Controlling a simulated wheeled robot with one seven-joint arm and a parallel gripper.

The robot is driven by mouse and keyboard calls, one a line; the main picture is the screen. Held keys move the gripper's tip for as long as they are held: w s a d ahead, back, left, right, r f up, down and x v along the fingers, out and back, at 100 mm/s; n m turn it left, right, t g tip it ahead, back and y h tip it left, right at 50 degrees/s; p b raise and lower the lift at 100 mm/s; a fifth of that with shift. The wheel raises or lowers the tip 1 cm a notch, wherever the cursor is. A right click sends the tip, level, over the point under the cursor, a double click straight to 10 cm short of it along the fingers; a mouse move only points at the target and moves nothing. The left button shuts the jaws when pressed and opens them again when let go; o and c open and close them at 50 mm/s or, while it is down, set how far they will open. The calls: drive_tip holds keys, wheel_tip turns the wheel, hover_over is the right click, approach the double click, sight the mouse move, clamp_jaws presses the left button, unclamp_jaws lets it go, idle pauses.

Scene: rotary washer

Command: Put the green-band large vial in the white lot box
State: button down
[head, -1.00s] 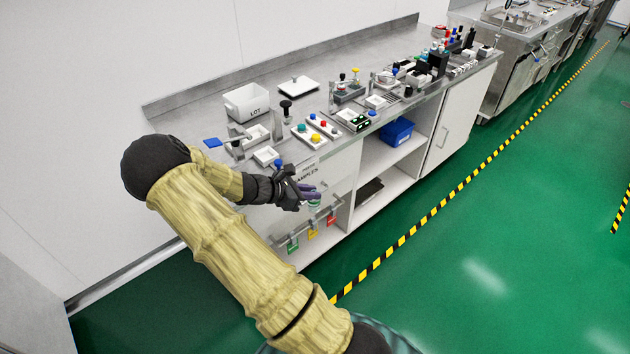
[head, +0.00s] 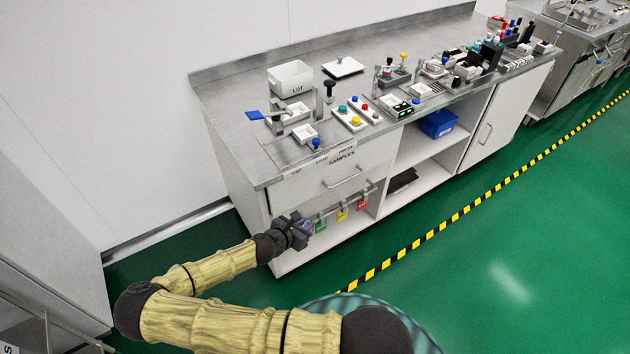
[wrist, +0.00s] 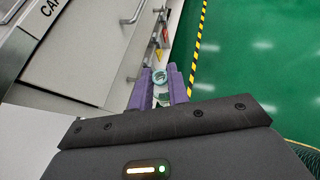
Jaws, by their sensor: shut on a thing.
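My gripper (head: 302,231) is low in front of the cabinet, below the worktop edge and near the hanging tags. In the wrist view its purple fingers (wrist: 160,90) are shut on the green-band large vial (wrist: 160,77), whose round teal-green top shows between the fingertips. The rest of the vial is mostly hidden by the fingers, and I cannot make it out clearly in the head view. The white lot box (head: 290,82), marked LOT, stands open-topped on the worktop at the back left, above and well apart from my gripper.
On the worktop (head: 235,125), a fixture with a blue paddle (head: 254,115), a small white tray (head: 304,134) and a button panel (head: 350,115) stand in front of or beside the box. The drawer handle (head: 343,178) and a rail with coloured tags (head: 342,214) jut out near my gripper.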

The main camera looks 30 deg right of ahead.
drive_tip(key=a+r+n+t+y, duration=0.2)
drive_tip(key=a+n+t+y, duration=0.5)
drive_tip(key=a+n+y, duration=0.3)
drive_tip(key=n, duration=0.2)
drive_tip(key=shift+w+r+n+y, duration=0.2)
drive_tip(key=shift+n+y, duration=0.1)
drive_tip(key=shift+n, duration=0.1)
